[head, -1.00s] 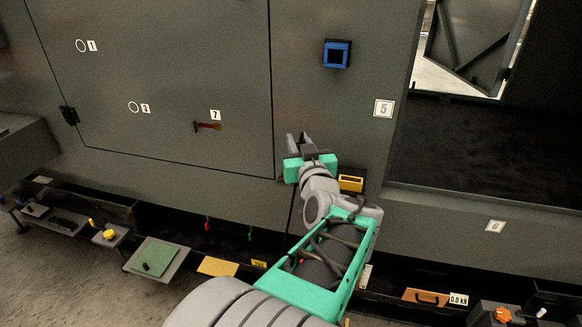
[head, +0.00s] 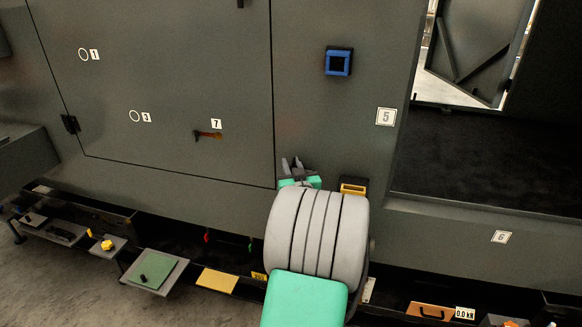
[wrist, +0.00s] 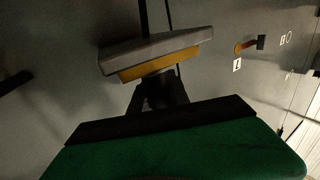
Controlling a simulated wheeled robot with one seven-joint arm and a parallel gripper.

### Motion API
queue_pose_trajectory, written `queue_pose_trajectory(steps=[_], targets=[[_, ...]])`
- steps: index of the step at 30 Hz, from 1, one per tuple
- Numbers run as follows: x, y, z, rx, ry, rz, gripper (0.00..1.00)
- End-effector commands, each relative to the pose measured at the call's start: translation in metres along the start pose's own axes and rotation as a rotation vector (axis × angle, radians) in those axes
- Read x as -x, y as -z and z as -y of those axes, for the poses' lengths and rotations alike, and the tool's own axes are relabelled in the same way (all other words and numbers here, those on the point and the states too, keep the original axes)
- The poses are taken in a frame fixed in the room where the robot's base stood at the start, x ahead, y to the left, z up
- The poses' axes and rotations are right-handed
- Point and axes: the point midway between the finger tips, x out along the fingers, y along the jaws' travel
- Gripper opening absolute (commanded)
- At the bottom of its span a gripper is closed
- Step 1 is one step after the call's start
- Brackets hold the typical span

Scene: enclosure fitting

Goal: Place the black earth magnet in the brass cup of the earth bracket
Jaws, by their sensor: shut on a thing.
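My gripper (head: 298,168) is in front of the grey wall, near the door's lower right corner. In the wrist view its dark fingers (wrist: 163,93) are shut on a dark piece, taken as the black earth magnet. The magnet's outline blends with the fingers. The earth bracket, a dark block with a brass cup (head: 353,188), sits on the wall just right of my gripper and slightly lower. The wrist view seems to show its brass part (wrist: 160,65) under a grey slab, beyond the fingers. I see no clear contact; the cup's inside is hidden there.
A blue square frame (head: 338,62) is on the wall above. A wide dark opening is at right. Below, a low ledge holds a green pad (head: 155,272), a yellow plate (head: 217,281) and other small parts.

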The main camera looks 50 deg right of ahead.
Motion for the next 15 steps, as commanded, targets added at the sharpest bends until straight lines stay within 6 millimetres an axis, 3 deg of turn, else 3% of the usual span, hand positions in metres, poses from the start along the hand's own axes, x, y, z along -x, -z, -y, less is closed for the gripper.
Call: queue_pose_trajectory(steps=[6, 7, 15], targets=[[0.0002, -0.0045, 0.0, 0.0, 0.0, 0.0, 0.0], [0.0002, -0.0033, 0.0001, 0.0, 0.0, 0.001, 0.24], [0.0003, -0.003, 0.0001, 0.0, 0.0, 0.001, 0.44]])
